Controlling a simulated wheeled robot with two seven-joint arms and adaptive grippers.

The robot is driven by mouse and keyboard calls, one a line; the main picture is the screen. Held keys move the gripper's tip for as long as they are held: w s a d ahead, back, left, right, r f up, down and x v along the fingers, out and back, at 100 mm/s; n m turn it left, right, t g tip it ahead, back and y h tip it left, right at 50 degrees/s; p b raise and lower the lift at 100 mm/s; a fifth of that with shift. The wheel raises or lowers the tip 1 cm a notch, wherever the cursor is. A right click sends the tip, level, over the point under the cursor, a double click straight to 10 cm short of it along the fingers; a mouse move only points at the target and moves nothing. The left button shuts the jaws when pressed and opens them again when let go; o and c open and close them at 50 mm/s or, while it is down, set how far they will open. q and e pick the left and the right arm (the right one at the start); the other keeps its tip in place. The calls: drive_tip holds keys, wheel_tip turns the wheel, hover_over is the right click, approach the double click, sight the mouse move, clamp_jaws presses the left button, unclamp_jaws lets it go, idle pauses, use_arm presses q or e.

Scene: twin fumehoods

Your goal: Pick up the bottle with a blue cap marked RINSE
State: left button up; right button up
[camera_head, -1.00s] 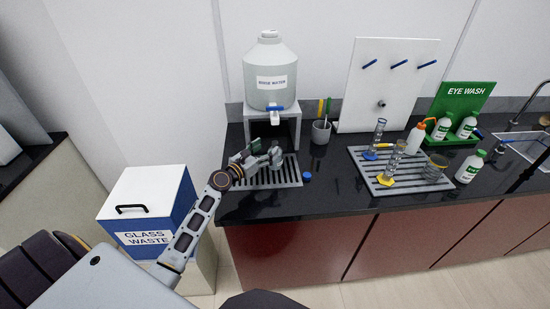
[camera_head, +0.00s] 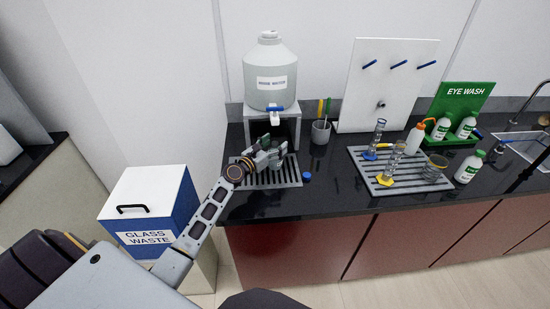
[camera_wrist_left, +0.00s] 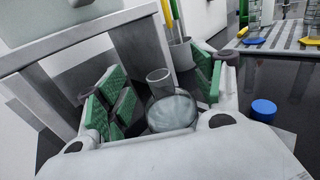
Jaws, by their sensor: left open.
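A clear round-bodied glass vessel with a straight neck (camera_wrist_left: 172,112) stands on the slotted tray (camera_head: 290,180) under the water dispenser. It looks open at the top, and I see no RINSE mark on it. A separate blue cap (camera_wrist_left: 263,110) lies on the black counter to its right; it also shows in the head view (camera_head: 307,176). My left gripper (camera_head: 271,149) is open, its green pads on either side of the vessel in the wrist view. I cannot tell whether they touch it. The gripper mostly hides the vessel in the head view. My right gripper is not in view.
A large labelled water jug (camera_head: 270,75) with a blue tap stands on a grey stand (camera_head: 291,116) behind. A pen cup (camera_head: 321,132) is to its right. A rack tray (camera_head: 370,165) with glassware and green-labelled eye wash bottles stand further right. A glass waste box (camera_head: 150,205) is left.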

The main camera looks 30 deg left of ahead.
use_arm(q)
drive_tip(key=shift+w, duration=0.3)
